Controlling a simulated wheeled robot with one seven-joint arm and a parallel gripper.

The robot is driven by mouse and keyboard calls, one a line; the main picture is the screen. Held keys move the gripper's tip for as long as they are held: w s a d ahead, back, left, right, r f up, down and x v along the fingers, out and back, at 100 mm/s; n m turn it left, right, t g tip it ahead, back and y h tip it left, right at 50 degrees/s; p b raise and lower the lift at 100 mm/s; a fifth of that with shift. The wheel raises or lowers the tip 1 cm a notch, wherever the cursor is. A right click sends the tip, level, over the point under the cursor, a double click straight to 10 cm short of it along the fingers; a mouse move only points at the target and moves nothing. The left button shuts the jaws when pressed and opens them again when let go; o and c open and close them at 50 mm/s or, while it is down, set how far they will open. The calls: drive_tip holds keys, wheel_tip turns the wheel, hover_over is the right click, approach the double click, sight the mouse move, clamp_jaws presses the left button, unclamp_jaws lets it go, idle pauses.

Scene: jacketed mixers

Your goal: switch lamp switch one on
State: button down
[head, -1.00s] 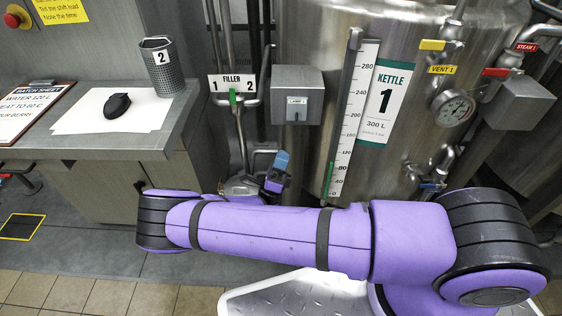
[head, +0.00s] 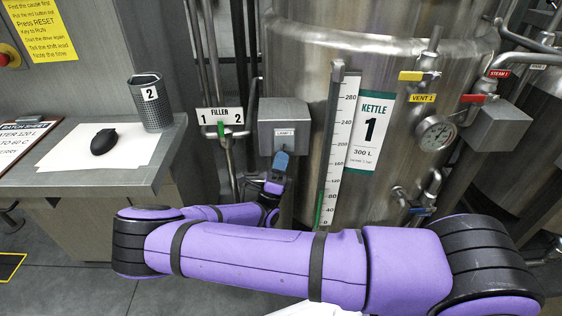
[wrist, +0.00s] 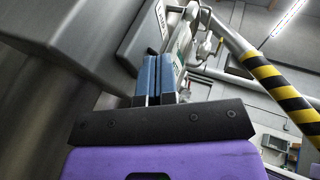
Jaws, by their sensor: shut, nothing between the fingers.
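The lamp switch box is a grey metal box (head: 284,122) with a small label reading LAMP 1, beside the kettle in the head view. The switch itself is hidden behind my gripper. My gripper (head: 281,160) has blue fingertips, shut and empty, just below the label at the box's front. In the wrist view the blue fingers (wrist: 155,75) are together, pointing up beside a grey box (wrist: 145,35) with a partly seen label. I cannot tell whether the fingertips touch the switch.
The kettle (head: 420,60) with its level scale (head: 338,150) stands right of the box. The filler lever (head: 222,130) is to the left. A counter (head: 100,178) holds a mouse (head: 104,141) and a mesh cup (head: 151,103). A striped yellow-black pole (wrist: 280,88) shows in the wrist view.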

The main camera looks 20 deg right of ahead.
drive_tip(key=shift+s+a+r+n+t+y, duration=0.15)
drive_tip(key=shift+n+t+y, duration=0.4)
drive_tip(key=shift+n+y, duration=0.55)
drive_tip(key=shift+s+d+r+n+t+y, duration=0.2)
drive_tip(key=shift+n+t+y, duration=0.35)
drive_tip(key=shift+n+y, duration=0.55)
drive_tip(key=n+y, duration=0.1)
drive_tip(key=y, duration=0.1)
drive_tip(key=r+n+y, duration=0.1)
drive_tip(key=y, duration=0.1)
drive_tip(key=n+g+y, duration=0.1)
drive_tip(key=shift+s+a+r+n+y, duration=0.25)
drive_tip(key=shift+r+n+y, duration=0.1)
drive_tip(key=shift+n+y, duration=0.05)
drive_tip(key=s+r+v, duration=0.1)
drive_tip(key=r+v, duration=0.1)
drive_tip(key=v, duration=1.1)
drive_tip(key=shift+s+a, duration=0.35)
drive_tip(key=shift+a, duration=0.1)
drive_tip(key=shift+r, duration=0.1)
